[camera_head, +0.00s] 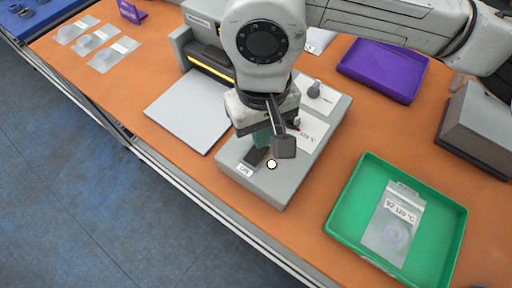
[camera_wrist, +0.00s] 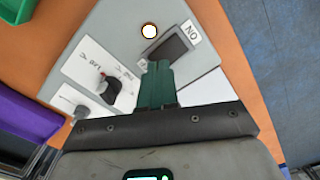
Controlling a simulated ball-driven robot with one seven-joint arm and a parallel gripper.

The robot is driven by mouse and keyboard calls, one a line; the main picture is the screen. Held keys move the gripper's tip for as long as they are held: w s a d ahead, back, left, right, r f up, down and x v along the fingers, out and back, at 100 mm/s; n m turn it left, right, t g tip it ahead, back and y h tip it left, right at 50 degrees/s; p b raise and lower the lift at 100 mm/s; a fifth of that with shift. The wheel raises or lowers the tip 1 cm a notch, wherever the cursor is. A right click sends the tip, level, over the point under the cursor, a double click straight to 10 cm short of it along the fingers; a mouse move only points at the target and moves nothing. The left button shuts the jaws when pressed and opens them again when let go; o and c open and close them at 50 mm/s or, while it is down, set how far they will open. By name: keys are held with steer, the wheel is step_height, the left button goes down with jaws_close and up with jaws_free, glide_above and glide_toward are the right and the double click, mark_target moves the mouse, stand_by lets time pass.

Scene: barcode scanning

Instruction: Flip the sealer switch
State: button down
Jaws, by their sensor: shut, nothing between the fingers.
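The grey sealer control box (camera_head: 278,190) sits on the orange table. Its dark rocker switch (camera_head: 257,156) is at the front end beside a white label (camera_head: 245,170), and also shows in the wrist view (camera_wrist: 175,45), where the label (camera_wrist: 190,33) reads ON. A round pale light (camera_head: 271,164) glows beside the switch; it also shows in the wrist view (camera_wrist: 149,30). My gripper (camera_head: 262,138) is shut and empty, pointing down, its green fingertips (camera_wrist: 157,70) close to the switch. I cannot tell if they touch it.
A black knob (camera_wrist: 112,90) with a printed panel is on the box. A grey plate (camera_head: 193,108) and the sealer with a yellow strip (camera_head: 211,69) are left of it. A green tray (camera_head: 340,222) holding a clear bag (camera_head: 393,222) is right. A purple tray (camera_head: 383,69) is behind.

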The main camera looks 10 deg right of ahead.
steer(key=shift+f+b, duration=0.95)
steer(key=shift+b, duration=0.1)
stand_by(0.8)
steer(key=shift+r+p, duration=1.15)
steer(key=shift+r, duration=2.4)
steer(key=shift+s+a, duration=0.1)
